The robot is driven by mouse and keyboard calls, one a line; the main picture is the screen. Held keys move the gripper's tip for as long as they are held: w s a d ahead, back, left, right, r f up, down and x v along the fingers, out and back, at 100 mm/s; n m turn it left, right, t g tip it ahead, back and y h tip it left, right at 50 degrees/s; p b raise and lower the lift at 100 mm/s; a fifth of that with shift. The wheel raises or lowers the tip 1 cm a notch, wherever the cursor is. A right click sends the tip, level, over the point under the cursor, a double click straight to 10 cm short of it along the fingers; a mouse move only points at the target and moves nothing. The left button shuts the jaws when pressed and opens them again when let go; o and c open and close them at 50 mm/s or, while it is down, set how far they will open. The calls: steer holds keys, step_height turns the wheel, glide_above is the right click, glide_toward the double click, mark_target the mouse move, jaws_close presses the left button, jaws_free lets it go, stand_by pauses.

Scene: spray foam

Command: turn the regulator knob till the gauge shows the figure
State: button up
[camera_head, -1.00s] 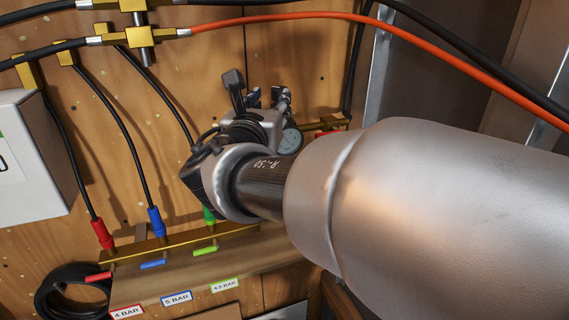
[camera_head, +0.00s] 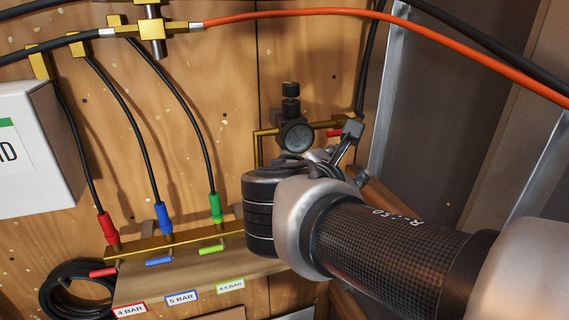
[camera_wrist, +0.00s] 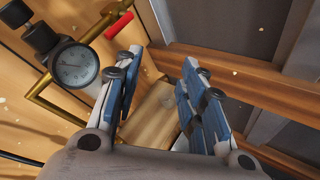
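The regulator knob (camera_head: 290,90) is a black knob on top of the regulator, with the round gauge (camera_head: 297,135) just below it. In the wrist view the knob (camera_wrist: 16,14) is at the upper left and the gauge (camera_wrist: 74,65) shows a pale dial; its reading is too small to tell. My gripper (camera_head: 352,150) is below and to the right of the gauge in the head view, apart from the knob. In the wrist view my gripper (camera_wrist: 160,85) has its two fingers apart with nothing between them. Nothing hides the knob.
A brass pipe with a red handle (camera_wrist: 118,25) runs beside the gauge. Red, blue and green hose fittings (camera_head: 163,218) sit on a brass manifold (camera_head: 180,243) above labels for 4, 5 and 4.5 bar. An orange hose (camera_head: 330,12) crosses above. A white box (camera_head: 35,150) is at left.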

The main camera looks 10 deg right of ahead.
steer(key=s+d+f+m+g+y+b, duration=0.1)
steer(key=s+d+f+m+g+b, duration=0.1)
steer(key=s+f+m, duration=0.6)
steer(key=shift+s+d+f+g+y, duration=0.3)
steer(key=shift+s+d+f+g, duration=0.15)
steer(key=shift+f+g, duration=0.45)
steer(key=shift+o, duration=0.3)
